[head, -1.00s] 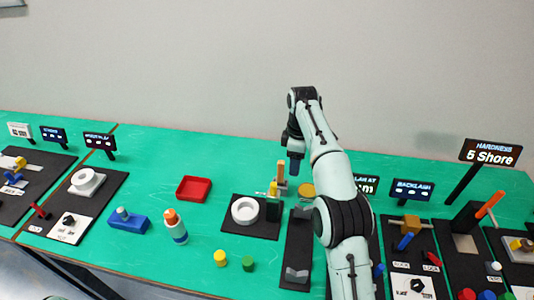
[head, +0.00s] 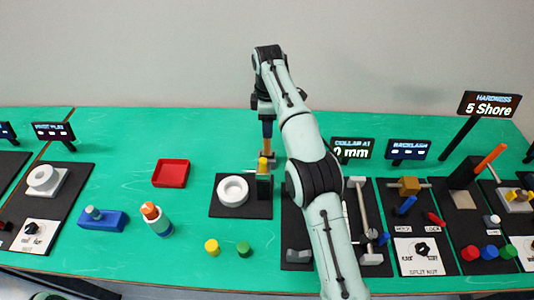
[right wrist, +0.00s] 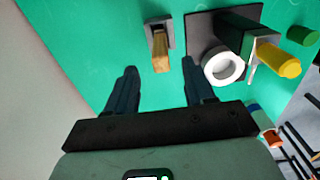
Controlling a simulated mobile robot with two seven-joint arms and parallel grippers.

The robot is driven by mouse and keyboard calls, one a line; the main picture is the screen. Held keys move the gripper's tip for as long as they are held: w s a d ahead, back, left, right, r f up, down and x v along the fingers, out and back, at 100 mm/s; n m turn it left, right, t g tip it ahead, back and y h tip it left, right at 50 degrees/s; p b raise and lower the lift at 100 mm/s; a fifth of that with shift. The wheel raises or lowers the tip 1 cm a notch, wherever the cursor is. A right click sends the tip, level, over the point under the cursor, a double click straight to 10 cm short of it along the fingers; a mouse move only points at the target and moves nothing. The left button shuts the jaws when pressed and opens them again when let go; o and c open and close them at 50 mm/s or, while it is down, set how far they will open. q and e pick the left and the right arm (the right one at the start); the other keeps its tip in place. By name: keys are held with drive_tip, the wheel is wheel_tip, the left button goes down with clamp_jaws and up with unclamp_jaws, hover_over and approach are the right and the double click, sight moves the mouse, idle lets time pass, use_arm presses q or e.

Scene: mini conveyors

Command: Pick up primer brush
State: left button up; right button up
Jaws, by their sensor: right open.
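An upright wooden handle, which I take to be the primer brush (head: 267,132), stands in a small grey holder (head: 266,157) on the green table. In the right wrist view the brush (right wrist: 160,60) and its holder (right wrist: 158,30) lie just beyond my fingertips, in line with the gap between them. My right gripper (head: 265,112) is open and empty at the top of the handle in the head view. Its two fingers (right wrist: 160,73) are wide apart in the right wrist view. The lower brush end is hidden in the holder. My left gripper is not in view.
Close by is a black plate with a white ring (head: 233,189) and a dark green block with a yellow-topped piece (head: 263,166). A red tray (head: 170,173), an orange-capped bottle (head: 157,219) and a blue block (head: 103,219) stand further left. Black stations and displays fill the right.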

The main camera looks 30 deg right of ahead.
drive_tip(key=b, duration=0.3)
hover_over(267, 149)
drive_tip(key=f, duration=0.5)
drive_tip(key=shift+w+d, duration=0.3)
drive_tip(key=shift+w, duration=0.05)
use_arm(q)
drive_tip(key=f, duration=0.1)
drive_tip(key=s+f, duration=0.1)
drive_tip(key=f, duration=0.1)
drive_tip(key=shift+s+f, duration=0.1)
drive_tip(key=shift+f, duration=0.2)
use_arm(e)
drive_tip(key=shift+w, duration=0.1)
drive_tip(key=shift+c, duration=0.3)
clamp_jaws()
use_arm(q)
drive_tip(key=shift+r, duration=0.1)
use_arm(e)
drive_tip(key=shift+r, duration=0.15)
